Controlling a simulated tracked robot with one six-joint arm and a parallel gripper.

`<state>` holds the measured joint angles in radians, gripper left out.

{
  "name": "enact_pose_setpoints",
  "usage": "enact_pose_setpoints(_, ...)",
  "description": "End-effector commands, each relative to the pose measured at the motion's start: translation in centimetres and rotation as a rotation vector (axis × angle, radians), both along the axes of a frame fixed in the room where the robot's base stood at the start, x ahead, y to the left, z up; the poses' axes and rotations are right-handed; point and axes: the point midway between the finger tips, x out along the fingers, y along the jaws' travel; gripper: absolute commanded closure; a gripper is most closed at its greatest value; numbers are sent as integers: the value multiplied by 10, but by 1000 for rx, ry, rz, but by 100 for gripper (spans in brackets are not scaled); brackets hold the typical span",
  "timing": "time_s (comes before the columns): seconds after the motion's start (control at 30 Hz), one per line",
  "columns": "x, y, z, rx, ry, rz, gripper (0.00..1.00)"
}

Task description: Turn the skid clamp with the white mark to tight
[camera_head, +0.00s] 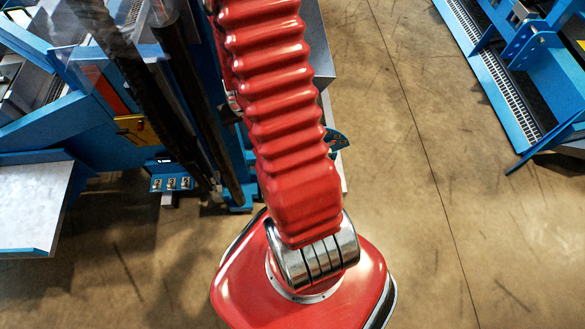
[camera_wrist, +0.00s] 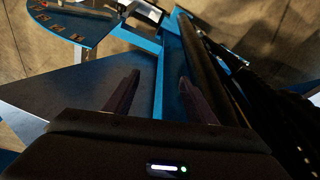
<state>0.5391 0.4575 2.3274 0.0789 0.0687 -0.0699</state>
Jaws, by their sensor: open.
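My gripper (camera_wrist: 159,80) shows in the wrist view with two dark fingers apart and nothing between them. They stand over a blue frame with a dark panel. A blue fan-shaped plate (camera_wrist: 84,27) with several small marks along its edge lies at the upper left of the wrist view, apart from the fingers. A dark bar (camera_wrist: 75,9) crosses its top. The same kind of plate shows in the head view (camera_head: 338,140), partly behind my red arm. I cannot make out which part is the skid clamp or a white mark. My gripper is hidden in the head view.
Blue machinery (camera_head: 75,125) with a grey shelf (camera_head: 32,207) fills the left of the head view. Another blue frame (camera_head: 525,70) stands at the upper right. Dark hoses (camera_wrist: 240,80) run close by the right finger. Brown floor between the frames is clear.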

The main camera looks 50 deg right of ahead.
Motion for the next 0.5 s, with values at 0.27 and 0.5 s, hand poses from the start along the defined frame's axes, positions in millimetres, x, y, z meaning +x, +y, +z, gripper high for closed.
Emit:
enact_pose_setpoints(0.27, -27, -29, -75, 8, 24, -85, 49)
enact_pose_setpoints(0.5, -59, -46, -138, 9, 43, -156, 49)
